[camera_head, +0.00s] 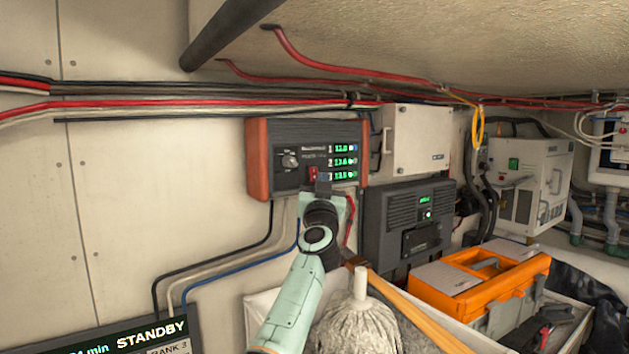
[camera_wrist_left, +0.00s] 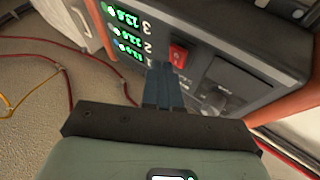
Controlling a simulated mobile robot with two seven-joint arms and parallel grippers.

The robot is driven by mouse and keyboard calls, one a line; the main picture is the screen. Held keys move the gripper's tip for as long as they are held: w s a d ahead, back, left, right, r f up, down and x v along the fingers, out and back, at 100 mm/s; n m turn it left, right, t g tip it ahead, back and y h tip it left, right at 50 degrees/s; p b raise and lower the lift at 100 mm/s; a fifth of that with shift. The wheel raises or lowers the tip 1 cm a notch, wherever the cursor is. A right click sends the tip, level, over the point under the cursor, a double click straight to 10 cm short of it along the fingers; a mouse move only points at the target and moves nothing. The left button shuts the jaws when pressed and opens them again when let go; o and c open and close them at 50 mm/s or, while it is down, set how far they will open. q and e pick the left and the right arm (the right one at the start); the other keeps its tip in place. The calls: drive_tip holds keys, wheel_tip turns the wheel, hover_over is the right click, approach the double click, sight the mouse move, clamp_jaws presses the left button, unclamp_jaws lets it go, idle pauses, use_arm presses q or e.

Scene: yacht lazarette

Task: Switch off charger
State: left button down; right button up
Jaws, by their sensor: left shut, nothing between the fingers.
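The charger (camera_head: 288,141) is a dark box with orange-red side panels, mounted on the wall. Its face has a round knob (camera_head: 289,160), a red rocker switch (camera_head: 313,173) and three rows of lit green digits (camera_head: 343,162). My left gripper (camera_head: 323,184) is shut and empty, just in front of the lower face beside the red switch. In the left wrist view, which shows the panel upside down, the shut fingertips (camera_wrist_left: 163,72) are close to the red switch (camera_wrist_left: 178,53). I cannot tell whether they touch the panel. My right gripper is out of view.
A white box (camera_head: 415,140) and a dark unit with a green display (camera_head: 410,225) are to the charger's right. Red and black cables run above. A mop head (camera_head: 355,325) and an orange toolbox (camera_head: 485,285) are below. A screen reading STANDBY (camera_head: 130,340) is at lower left.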

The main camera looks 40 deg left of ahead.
use_arm(q)
drive_tip(key=shift+a, duration=0.1)
idle(0.7)
drive_tip(key=shift+w+a, duration=0.15)
drive_tip(key=shift+a, duration=0.2)
drive_tip(key=shift+w+a, duration=0.15)
drive_tip(key=shift+a, duration=0.1)
idle(0.8)
drive_tip(key=shift+d, duration=0.1)
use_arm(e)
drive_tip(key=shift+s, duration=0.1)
use_arm(q)
drive_tip(key=shift+s+d, duration=0.3)
drive_tip(key=shift+d, duration=0.3)
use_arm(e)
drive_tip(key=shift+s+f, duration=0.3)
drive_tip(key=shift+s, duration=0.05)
